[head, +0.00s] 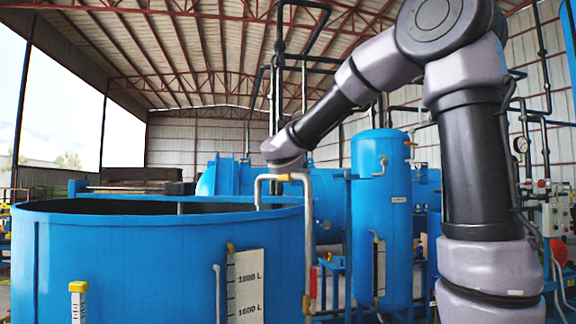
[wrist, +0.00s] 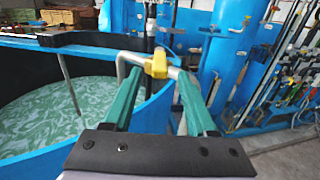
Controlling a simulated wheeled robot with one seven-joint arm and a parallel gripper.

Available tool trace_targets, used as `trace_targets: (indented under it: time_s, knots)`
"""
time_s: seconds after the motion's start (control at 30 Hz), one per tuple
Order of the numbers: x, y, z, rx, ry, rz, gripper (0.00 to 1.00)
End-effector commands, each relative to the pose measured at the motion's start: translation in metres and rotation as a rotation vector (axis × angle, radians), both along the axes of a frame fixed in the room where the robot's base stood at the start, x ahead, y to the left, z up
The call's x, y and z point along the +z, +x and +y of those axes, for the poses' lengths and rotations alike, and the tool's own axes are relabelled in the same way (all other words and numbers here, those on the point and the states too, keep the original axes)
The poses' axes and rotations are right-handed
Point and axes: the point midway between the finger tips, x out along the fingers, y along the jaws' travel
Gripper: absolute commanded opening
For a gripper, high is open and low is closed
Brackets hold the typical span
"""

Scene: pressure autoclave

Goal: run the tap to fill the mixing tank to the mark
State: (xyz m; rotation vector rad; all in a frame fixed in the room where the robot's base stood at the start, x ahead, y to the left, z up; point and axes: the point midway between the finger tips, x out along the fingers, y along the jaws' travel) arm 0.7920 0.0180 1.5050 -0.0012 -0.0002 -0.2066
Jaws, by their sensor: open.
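The mixing tank (head: 120,255) is a large open blue vat at left in the head view. A white level plate (head: 246,285) on its outside reads 1800 L and 1600 L. In the wrist view, pale green, streaked liquid (wrist: 40,110) lies inside below the rim; its level against the plate cannot be read. A grey tap pipe (head: 306,215) bends over the rim, with a yellow handle (wrist: 157,64) on top. My gripper (wrist: 157,80) is open, its two green fingers on either side of the handle; contact cannot be told. The head view hides the fingers.
An upright blue pressure vessel (head: 381,220) stands right of the tank, with a large horizontal blue vessel behind. A yellow-capped gauge (head: 78,300) is at the tank's front left. A control box (head: 556,218) is at far right. Grey floor (wrist: 285,155) shows at right.

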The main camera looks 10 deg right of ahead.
Motion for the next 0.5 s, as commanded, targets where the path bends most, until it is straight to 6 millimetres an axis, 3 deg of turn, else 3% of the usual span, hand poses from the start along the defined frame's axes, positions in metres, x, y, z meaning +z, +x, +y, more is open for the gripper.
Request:
trace_targets:
  time_s: [0.5]
  knots:
    - [0.0, 0.086, -0.019, -0.003, 0.0, 0.0, 0.57]
